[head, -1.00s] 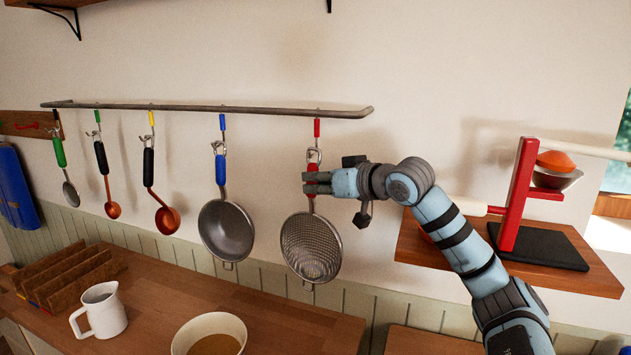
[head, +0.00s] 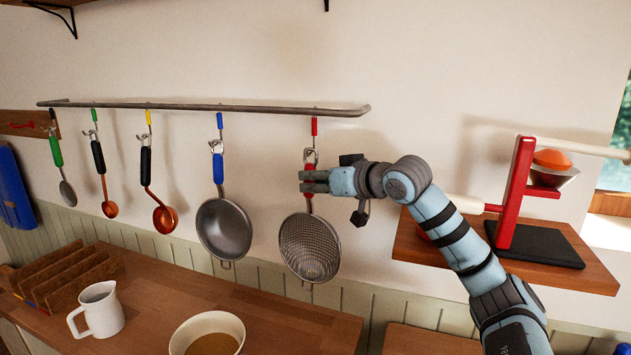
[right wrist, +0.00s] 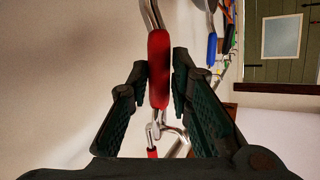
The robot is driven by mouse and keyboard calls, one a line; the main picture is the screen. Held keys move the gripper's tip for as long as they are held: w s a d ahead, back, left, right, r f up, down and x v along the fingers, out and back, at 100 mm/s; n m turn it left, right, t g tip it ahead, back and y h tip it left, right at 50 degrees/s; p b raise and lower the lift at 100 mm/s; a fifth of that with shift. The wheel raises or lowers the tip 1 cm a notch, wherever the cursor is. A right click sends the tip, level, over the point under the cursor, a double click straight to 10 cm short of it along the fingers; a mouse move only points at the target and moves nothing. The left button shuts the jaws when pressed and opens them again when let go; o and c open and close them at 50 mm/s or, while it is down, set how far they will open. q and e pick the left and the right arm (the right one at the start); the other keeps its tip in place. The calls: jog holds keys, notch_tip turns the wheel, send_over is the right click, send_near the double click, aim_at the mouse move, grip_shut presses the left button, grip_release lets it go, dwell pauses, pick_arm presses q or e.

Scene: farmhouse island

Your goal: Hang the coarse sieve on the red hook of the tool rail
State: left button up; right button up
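The coarse sieve (head: 309,248), a perforated metal bowl with a red handle, hangs upright below the red hook (head: 314,127) at the right end of the tool rail (head: 215,108). Its top loop meets the hook's metal, but I cannot tell for sure that it is seated. My right gripper (head: 314,182) is at the red handle. In the right wrist view, the fingers lie close against both sides of the handle (right wrist: 159,68), and the red hook's sleeve (right wrist: 152,153) shows below it. My left gripper is not in view.
A grey sieve (head: 224,228) hangs from the blue hook, left of the coarse one. Copper ladles (head: 165,218) hang farther left. A red stand (head: 515,195) is on the wooden shelf (head: 420,246) at right. A jug (head: 98,310) and bowl (head: 207,334) stand below.

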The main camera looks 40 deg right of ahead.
jog(key=o, duration=0.6)
dwell(0.7)
jog(key=o, duration=0.9)
jog(key=shift+c, duration=0.2)
jog(key=shift+s, duration=0.1)
